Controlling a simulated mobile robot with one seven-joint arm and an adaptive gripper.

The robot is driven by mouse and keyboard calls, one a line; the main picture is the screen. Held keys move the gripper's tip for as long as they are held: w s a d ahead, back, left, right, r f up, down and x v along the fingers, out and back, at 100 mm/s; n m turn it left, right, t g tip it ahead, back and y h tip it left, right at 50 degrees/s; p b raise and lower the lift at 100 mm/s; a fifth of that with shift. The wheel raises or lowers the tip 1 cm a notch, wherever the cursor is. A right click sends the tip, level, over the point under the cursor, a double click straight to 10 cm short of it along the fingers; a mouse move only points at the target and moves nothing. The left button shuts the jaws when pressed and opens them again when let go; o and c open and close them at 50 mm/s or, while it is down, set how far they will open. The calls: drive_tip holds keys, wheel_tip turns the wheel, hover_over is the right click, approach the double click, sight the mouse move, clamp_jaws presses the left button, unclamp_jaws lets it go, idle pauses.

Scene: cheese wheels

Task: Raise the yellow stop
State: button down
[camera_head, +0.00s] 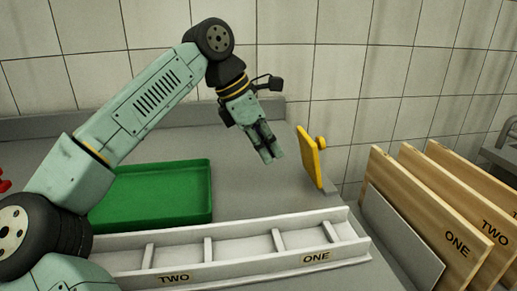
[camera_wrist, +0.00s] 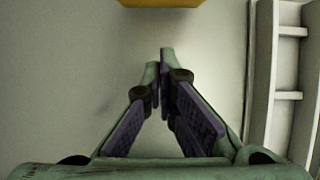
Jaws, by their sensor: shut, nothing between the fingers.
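The yellow stop (camera_head: 311,156) is an upright yellow plate with a round knob, standing at the right part of the counter beyond the end of the white rack. My gripper (camera_head: 273,154) is to the left of the stop, apart from it, pointing down above the grey counter. Its fingers are shut and hold nothing. In the wrist view my gripper (camera_wrist: 164,58) shows its fingertips close together. A yellow edge, apparently the stop (camera_wrist: 163,3), shows at the top of that view, beyond the fingertips. The stop's lower edge is cut off from neither head view nor counter.
A white rack (camera_head: 226,268) with crosspieces, labelled TWO and ONE, lies in front; it also shows in the wrist view (camera_wrist: 259,90). A green tray (camera_head: 180,222) lies left. Wooden boards (camera_head: 430,215) stand at the right. Bare counter lies between tray and stop.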

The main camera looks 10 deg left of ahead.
sight(307, 158)
drive_tip(key=shift+w+d+r, duration=0.1)
drive_tip(key=shift+w+d, duration=0.15)
drive_tip(key=shift+d, duration=0.45)
drive_tip(key=shift+w+d+r, duration=0.1)
drive_tip(key=shift+w+d, duration=0.1)
drive_tip(key=shift+d, duration=0.45)
drive_tip(key=shift+w+d, duration=0.25)
drive_tip(key=shift+d, duration=0.45)
drive_tip(key=shift+p, duration=0.3)
drive_tip(key=shift+w+d+r+p, duration=0.25)
drive_tip(key=shift+d+r+p, duration=0.5)
drive_tip(key=shift+p, duration=0.4)
drive_tip(key=shift+d+f, duration=0.1)
drive_tip(key=shift+f, duration=0.1)
